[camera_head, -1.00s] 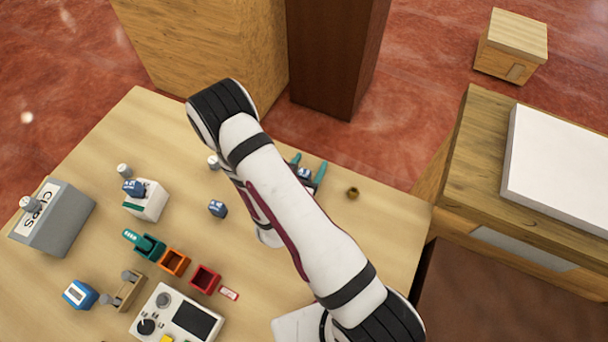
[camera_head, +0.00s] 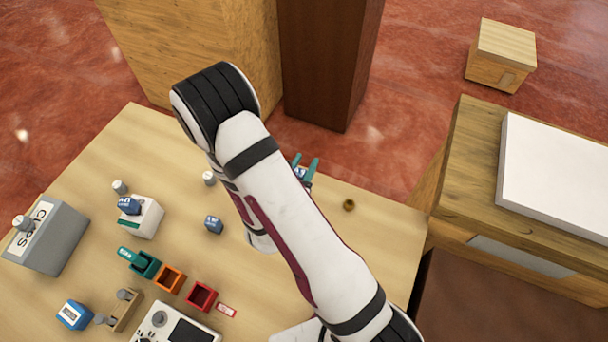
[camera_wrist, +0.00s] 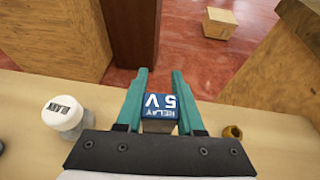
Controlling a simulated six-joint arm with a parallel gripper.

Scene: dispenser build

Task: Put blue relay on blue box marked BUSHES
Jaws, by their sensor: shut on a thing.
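My gripper (camera_wrist: 161,78) has teal fingers and is shut on a blue relay (camera_wrist: 160,105) marked RELAY 5V, which shows upside down in the wrist view. In the head view my gripper (camera_head: 306,166) and the relay (camera_head: 300,172) are partly hidden behind my arm, near the table's far right edge. The relay seems raised above the table. A blue box (camera_head: 74,315) with a white label sits at the table's lower left, far from my gripper. Its label is too small to read.
A white holder (camera_head: 147,218), a grey CLIPS box (camera_head: 60,245), teal (camera_head: 146,264), orange (camera_head: 169,278) and red bins (camera_head: 201,296) stand left. A brass ring (camera_head: 348,205) is right of my gripper. A white-capped jar (camera_wrist: 63,115) is close by.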

